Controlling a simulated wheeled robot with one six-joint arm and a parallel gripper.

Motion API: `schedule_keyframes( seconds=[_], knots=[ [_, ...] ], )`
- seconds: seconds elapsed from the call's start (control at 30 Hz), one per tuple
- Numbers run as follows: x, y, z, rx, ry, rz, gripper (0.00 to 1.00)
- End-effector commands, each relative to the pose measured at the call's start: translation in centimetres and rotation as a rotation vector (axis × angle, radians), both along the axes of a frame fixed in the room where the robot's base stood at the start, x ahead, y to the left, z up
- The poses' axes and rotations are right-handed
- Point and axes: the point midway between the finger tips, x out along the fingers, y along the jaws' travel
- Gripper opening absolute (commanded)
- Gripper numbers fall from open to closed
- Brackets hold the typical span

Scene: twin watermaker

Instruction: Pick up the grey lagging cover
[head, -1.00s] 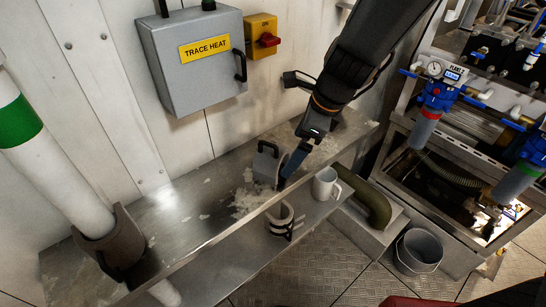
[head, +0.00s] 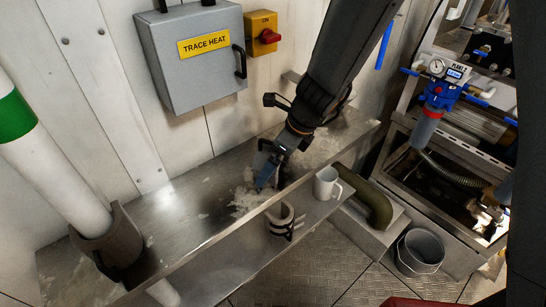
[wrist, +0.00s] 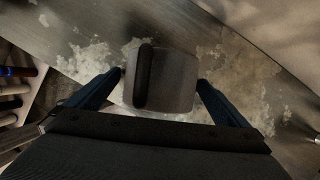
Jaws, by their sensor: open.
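In the wrist view my gripper (wrist: 159,82) is open, with one blue finger on each side of the cover. Small gaps seem to show at the fingertips, so I see no firm grip. In the head view my gripper (head: 268,178) is low over the shelf and hides most or all of the cover.
The metal shelf (head: 180,215) has frost patches. A white mug (head: 325,183) and a strapped curved piece (head: 281,220) stand on a lower ledge. A brown-grey sleeve (head: 118,245) wraps the white pipe at left. The TRACE HEAT box (head: 190,75) is on the wall behind.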

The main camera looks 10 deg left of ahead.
Motion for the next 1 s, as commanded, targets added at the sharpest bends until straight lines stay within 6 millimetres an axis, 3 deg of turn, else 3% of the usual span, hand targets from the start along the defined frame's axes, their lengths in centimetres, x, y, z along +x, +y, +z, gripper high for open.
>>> schedule_keyframes(
  seconds=[0.13,0.4,0.5,0.77,1.0],
  knots=[
    [0.0,0.0,0.1,0.0,0.0,0.001,1.0],
    [0.0,0.0,0.1,0.0,-0.001,0.0,0.54],
    [0.0,0.0,0.1,0.001,-0.001,0.0,0.42],
    [0.1,0.0,0.8,0.001,-0.003,0.0,0.42],
    [0.1,0.0,5.1,0.001,-0.006,0.001,0.42]
  ],
)
